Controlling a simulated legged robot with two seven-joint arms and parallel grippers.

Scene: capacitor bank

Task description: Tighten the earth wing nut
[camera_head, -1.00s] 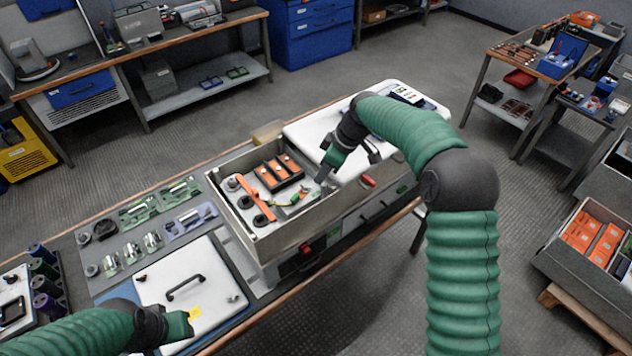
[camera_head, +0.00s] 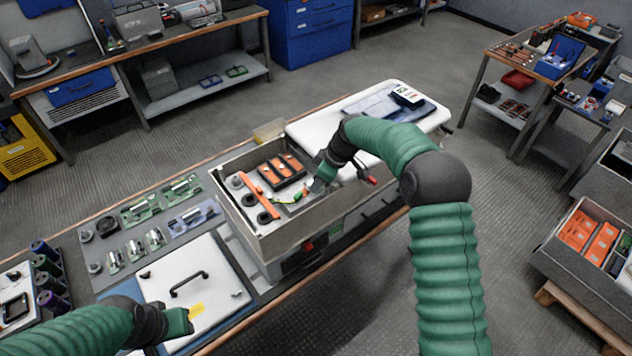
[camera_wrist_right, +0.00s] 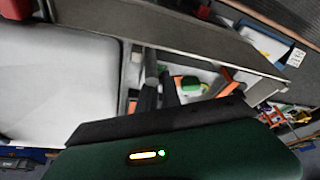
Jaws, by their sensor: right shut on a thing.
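The open grey capacitor box (camera_head: 262,240) stands on the bench. Inside it, a green-and-yellow earth lead (camera_head: 291,200) lies near the right end. My right gripper (camera_head: 313,190) reaches down into the box at that end of the lead. In the right wrist view, its dark fingers (camera_wrist_right: 160,92) are close together inside the box beside a green part (camera_wrist_right: 188,84). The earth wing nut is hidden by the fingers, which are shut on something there. My left gripper (camera_head: 186,322) hovers over the front edge of the white handled panel; its fingertips are not clear.
An orange bar (camera_head: 259,196) with black round parts and a black-and-orange block (camera_head: 282,171) sit in the box. Its walls surround my right gripper. The white panel (camera_head: 214,277) lies front left, and a white lid (camera_head: 320,137) lies behind the box. Several capacitors lie on the mat.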

